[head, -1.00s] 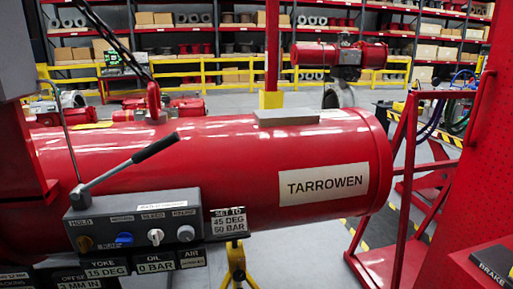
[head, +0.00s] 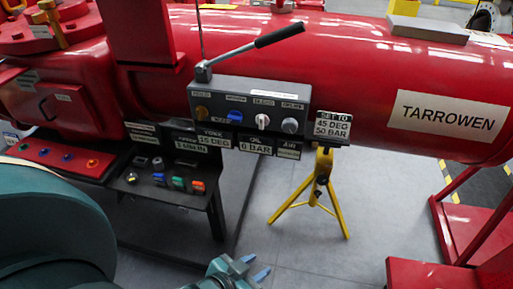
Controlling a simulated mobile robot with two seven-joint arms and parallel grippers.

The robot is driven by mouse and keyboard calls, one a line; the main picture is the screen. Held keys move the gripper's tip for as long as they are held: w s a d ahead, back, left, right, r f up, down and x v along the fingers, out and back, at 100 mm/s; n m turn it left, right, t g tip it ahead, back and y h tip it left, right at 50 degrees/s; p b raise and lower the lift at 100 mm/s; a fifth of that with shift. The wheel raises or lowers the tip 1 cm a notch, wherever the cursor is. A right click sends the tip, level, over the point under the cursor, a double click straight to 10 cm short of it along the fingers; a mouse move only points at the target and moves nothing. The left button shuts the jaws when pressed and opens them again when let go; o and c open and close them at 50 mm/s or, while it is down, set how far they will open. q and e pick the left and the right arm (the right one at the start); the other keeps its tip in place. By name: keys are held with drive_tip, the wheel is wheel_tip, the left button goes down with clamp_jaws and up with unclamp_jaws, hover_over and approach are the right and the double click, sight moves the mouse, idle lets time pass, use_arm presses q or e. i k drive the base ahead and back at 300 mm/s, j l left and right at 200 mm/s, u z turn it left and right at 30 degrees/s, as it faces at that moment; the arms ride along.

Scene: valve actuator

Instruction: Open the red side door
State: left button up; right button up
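A red boxy housing (head: 95,110) at the left of the head view has a flat side face with a small label and a dark handle-like outline (head: 52,108). It looks like the red side door, and it appears closed; its hinge edge is not clear. My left gripper (head: 256,266) is at the bottom centre, low in front of the machine and well to the right of that face. Its two light blue fingertips are apart with nothing between them. My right gripper is not in view.
A grey control box (head: 250,107) with a black-handled lever juts out from the red TARROWEN cylinder (head: 350,65). Below the housing are a red button panel (head: 60,157) and a dark shelf (head: 165,180) with coloured switches. A yellow stand (head: 318,190) is on the floor. Grey floor is clear around it.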

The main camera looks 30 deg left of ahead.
sight(69, 109)
drive_tip(key=u, duration=2.2)
drive_tip(key=i+j, duration=0.3)
drive_tip(key=j, duration=0.2)
drive_tip(key=i+z, duration=0.05)
